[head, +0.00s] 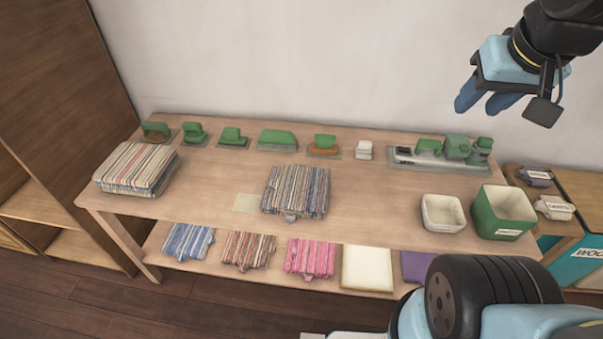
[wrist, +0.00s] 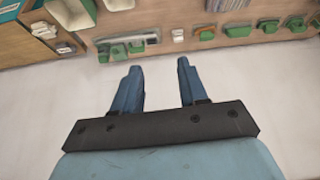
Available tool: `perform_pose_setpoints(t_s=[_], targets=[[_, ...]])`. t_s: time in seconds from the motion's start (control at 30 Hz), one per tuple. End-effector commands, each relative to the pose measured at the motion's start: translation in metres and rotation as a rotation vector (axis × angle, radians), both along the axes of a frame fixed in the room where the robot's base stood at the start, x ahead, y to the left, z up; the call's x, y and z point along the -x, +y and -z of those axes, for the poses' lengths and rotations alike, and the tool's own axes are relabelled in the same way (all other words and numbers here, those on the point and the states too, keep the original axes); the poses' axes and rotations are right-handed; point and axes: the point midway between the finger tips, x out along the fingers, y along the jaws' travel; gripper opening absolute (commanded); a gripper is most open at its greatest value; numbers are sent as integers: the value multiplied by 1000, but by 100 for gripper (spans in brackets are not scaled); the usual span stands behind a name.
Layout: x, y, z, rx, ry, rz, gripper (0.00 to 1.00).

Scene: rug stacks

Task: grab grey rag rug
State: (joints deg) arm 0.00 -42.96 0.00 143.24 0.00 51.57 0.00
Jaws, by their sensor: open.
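A folded grey striped rag rug (head: 296,191) lies on the middle of the tabletop in the head view. Its stripes mix grey, blue and brown, and a small tab shows at its front edge. My gripper (head: 474,101) is raised high at the upper right, well above the table and apart from the rug. In the wrist view my gripper (wrist: 158,82) shows two blue fingers spread apart with nothing between them.
A striped rug stack (head: 137,168) lies at the table's left end. Green tools line the back edge. A white bin (head: 443,213) and a green bin (head: 503,212) stand at the right. Blue (head: 188,242), brown (head: 248,250) and pink (head: 310,258) rugs lie on the lower shelf.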

Motion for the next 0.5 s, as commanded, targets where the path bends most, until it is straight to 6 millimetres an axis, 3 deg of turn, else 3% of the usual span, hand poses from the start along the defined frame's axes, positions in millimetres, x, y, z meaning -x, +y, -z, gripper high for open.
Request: perform_pose_setpoints(t_s=[0.2, 0.4, 0.5], targets=[[0, 0, 0, 0, 0, 0, 43], [-7, 4, 2, -18, 13, -9, 60], [-20, 12, 9, -50, 40, -25, 60]])
